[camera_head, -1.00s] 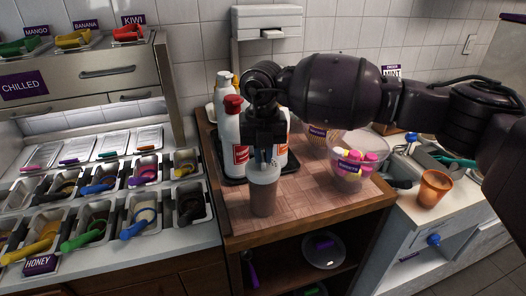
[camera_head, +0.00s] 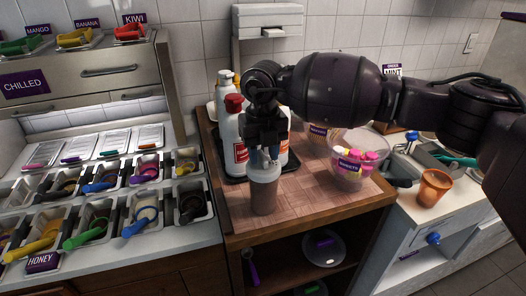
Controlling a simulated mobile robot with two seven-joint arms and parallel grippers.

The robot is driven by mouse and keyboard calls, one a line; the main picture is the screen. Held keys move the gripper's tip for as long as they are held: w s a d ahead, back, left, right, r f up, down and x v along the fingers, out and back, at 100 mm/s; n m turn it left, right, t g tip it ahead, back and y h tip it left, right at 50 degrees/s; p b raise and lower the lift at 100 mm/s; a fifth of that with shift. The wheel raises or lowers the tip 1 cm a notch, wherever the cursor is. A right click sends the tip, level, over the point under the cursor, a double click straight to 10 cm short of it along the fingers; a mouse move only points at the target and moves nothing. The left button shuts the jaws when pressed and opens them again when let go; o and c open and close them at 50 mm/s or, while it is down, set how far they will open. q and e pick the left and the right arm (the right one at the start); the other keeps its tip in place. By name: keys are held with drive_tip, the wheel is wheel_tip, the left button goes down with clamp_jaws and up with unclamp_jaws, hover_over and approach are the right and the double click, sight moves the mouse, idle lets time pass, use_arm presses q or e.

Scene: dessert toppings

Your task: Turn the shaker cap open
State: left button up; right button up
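The shaker (camera_head: 264,195) stands upright near the front of the wooden counter, with a pale cap (camera_head: 265,172) and a brown lower part. My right gripper (camera_head: 266,155) points down right at the cap, with its fingertips at the cap's top. The fingers are small and dark here, and I cannot tell whether they are closed on the cap. My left gripper is not in view.
A clear bowl (camera_head: 352,172) of pink and yellow items is to the right. Topping bins (camera_head: 146,215) fill the left counter. An orange cup (camera_head: 434,187) stands far right.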

sight(263, 155)
wheel_tip(263, 155, up, 11)
idle(0.7)
drive_tip(key=shift+f, duration=0.1)
